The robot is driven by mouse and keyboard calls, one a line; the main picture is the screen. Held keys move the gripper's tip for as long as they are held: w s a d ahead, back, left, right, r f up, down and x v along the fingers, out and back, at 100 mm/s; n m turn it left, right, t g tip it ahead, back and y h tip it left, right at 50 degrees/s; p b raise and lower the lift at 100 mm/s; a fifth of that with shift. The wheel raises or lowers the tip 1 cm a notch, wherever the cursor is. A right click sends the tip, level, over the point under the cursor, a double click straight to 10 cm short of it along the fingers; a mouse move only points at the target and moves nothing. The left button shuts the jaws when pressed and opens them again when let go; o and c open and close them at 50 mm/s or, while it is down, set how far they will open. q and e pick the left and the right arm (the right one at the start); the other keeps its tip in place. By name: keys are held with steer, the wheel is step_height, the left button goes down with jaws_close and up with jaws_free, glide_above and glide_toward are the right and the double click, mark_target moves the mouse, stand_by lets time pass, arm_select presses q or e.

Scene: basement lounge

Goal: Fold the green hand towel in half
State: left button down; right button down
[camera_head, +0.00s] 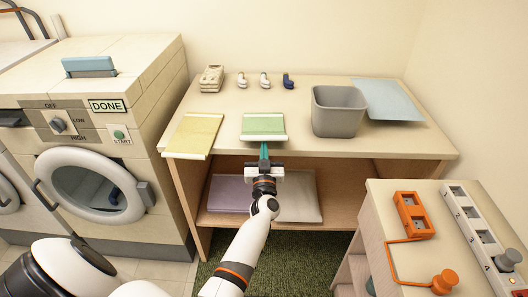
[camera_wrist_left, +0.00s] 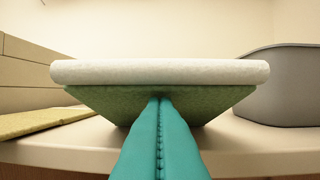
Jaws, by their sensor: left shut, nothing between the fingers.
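The green hand towel (camera_head: 263,125) lies near the front edge of the wooden table, with white bands along its near and far edges. In the left wrist view, the towel's white near band (camera_wrist_left: 160,72) stands above the tabletop and its green underside shows below it. My left gripper (camera_head: 264,152) is at the middle of the towel's near edge, its teal fingers shut and empty. In the left wrist view, the fingertips (camera_wrist_left: 160,101) overlap the green underside; I cannot tell if they touch it. My right gripper is not in view.
A yellow towel (camera_head: 193,135) lies left of the green one. A grey bin (camera_head: 338,111) and a blue cloth (camera_head: 388,99) are to the right. Small objects line the back. The table's lower shelf (camera_head: 221,218) holds folded cloths. A washer (camera_head: 115,130) stands left, a cabinet (camera_head: 410,260) right.

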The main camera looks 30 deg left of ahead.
arm_select(q)
steer(key=shift+w+a+r+p, duration=0.4)
steer(key=shift+w+r+p, duration=0.15)
steer(key=shift+r, duration=0.25)
steer(key=shift+w+a+r+p, duration=0.35)
steer(key=shift+w+r+p, duration=0.15)
steer(key=shift+r, duration=0.3)
steer(key=shift+w+a+r+p, duration=0.45)
steer(key=shift+w+r, duration=0.15)
steer(key=shift+r, duration=0.2)
steer(key=shift+r+b+x, duration=0.15)
steer(key=shift+b+x, duration=0.35)
steer(key=shift+x, duration=1.35)
steer(key=shift+r+b+x, duration=0.2)
steer(key=shift+b+x, duration=0.25)
steer(key=shift+x, duration=1.4)
steer(key=shift+s, duration=0.1)
steer(key=w+a+b, duration=0.1)
steer(key=b, duration=0.1)
steer(key=w+a+b, duration=0.1)
steer(key=w+b, duration=0.1)
steer(key=shift+w+f, duration=0.15)
steer(key=shift+w+a+b, duration=0.3)
steer(key=shift+w+a, duration=0.05)
steer(key=shift+w, duration=0.1)
